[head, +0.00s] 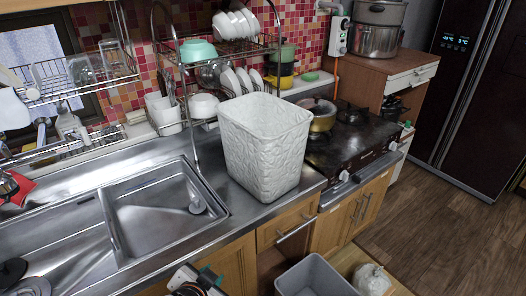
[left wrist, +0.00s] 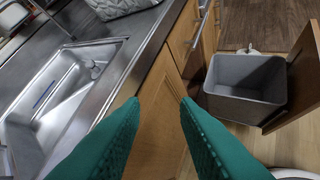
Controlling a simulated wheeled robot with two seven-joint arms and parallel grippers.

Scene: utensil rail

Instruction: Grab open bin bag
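The open bin bag (head: 265,150) is a white, crumpled-looking, box-shaped bag standing upright on the steel counter, right of the sink. Its mouth faces up. Its lower part shows at the top of the left wrist view (left wrist: 118,6). My left gripper (head: 198,280) is low at the bottom of the head view, in front of the cabinets and below the bag, apart from it. In the left wrist view its two green fingers (left wrist: 160,100) are spread with nothing between them. My right gripper is not in view.
A grey bin (head: 312,278) stands open by the lower cabinets, with a small white bag (head: 372,280) beside it. A dish rack (head: 215,60) stands behind the open bag, and the stove (head: 350,150) with a pot is to its right. The sink (head: 160,215) is left.

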